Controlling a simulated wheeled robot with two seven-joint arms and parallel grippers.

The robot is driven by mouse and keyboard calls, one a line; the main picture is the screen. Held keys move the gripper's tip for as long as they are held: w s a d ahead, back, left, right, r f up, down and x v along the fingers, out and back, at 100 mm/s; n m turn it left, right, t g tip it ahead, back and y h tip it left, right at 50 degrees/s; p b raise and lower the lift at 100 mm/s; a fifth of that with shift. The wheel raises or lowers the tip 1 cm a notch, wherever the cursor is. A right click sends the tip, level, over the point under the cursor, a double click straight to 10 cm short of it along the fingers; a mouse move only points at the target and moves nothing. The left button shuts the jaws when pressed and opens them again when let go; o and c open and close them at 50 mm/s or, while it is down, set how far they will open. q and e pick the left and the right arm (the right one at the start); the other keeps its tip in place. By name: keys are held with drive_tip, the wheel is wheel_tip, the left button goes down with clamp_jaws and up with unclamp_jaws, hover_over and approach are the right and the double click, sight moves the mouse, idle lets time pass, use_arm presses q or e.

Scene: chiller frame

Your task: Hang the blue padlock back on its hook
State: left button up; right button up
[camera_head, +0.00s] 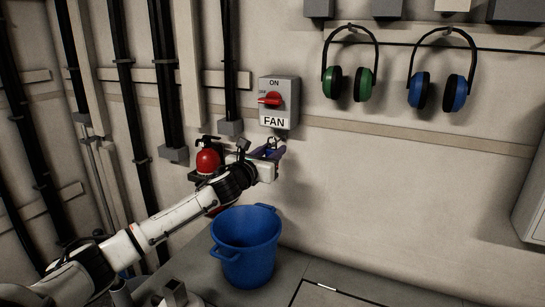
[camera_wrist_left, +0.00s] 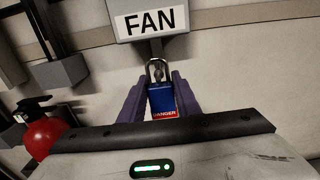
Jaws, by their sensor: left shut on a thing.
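The blue padlock (camera_wrist_left: 162,100) has a grey shackle (camera_wrist_left: 157,69) pointing up and a red and white "DANGER" label in the left wrist view. My left gripper (camera_head: 268,152) is shut on its body, with a purple finger on each side; the gripper also shows in the left wrist view (camera_wrist_left: 161,103). The padlock is upright, just below the grey FAN switch box (camera_head: 279,102) on the wall. A small dark piece shows between the box and the shackle in the wrist view. I cannot tell whether it is the hook, or whether the shackle touches it. My right gripper is not in view.
A red extinguisher (camera_head: 208,160) is on the wall left of my gripper, close behind my wrist. A blue bucket (camera_head: 246,243) stands below. Green earmuffs (camera_head: 349,82) and blue earmuffs (camera_head: 438,88) hang to the right. The wall below them is clear.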

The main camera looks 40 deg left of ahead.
use_arm(q)
drive_tip(key=v, duration=1.8)
drive_tip(key=shift+d, duration=0.1)
